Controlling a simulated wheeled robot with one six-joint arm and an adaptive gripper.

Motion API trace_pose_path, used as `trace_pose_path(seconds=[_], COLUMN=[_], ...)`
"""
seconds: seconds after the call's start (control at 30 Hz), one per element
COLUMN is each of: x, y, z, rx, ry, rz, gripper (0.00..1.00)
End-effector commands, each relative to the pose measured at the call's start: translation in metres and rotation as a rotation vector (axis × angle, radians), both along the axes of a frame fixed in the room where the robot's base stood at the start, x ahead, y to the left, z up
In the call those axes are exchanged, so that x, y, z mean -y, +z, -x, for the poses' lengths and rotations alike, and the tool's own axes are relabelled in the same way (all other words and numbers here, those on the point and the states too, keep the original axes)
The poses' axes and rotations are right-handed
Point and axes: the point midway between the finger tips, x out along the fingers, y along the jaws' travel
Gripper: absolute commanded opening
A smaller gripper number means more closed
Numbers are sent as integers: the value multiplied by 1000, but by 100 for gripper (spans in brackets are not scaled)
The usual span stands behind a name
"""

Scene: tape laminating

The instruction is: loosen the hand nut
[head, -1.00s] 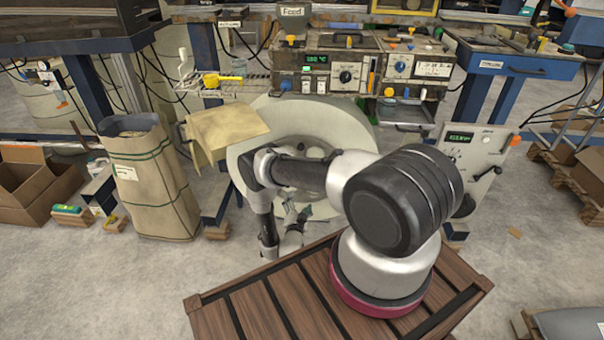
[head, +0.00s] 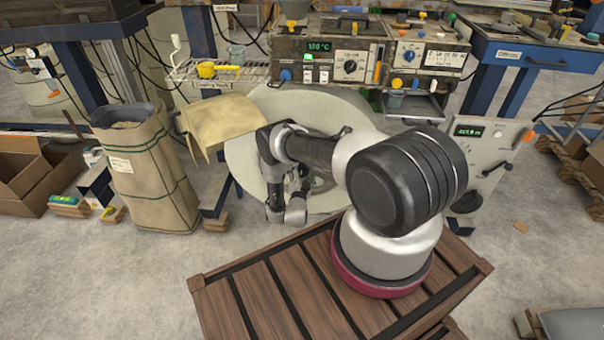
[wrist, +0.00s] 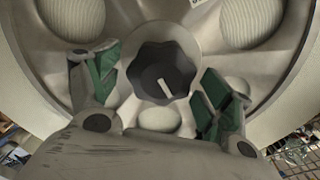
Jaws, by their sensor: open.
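The hand nut (wrist: 161,73) is a black lobed knob with a white mark. It sits at the centre of a large pale reel (wrist: 245,75) in the wrist view. My gripper (wrist: 155,85) is open, with one green-padded finger on each side of the nut. Gaps show between both fingers and the nut, so it is not gripped. In the head view the reel (head: 245,150) stands behind my arm, which hides the nut and the gripper's fingers.
A machine with a temperature display (head: 318,46) stands above the reel. A tan sack (head: 145,175) stands at left, and a brown sheet (head: 222,122) hangs beside the reel. A grey panel with a display (head: 480,150) is at right. A wire basket (wrist: 300,150) shows at lower right in the wrist view.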

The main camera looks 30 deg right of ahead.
Motion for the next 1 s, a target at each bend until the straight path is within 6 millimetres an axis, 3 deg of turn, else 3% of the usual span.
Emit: trace_pose_path(seconds=[0.27,0.5,0.53,1.0], x=[1,1,1,1], y=[0,0,0,0], z=[-2,-2,-2,-2], rx=[-1,0,0,-57], ry=[1,1,0,1], rz=[1,1,0,82], gripper=[80,36,34,34])
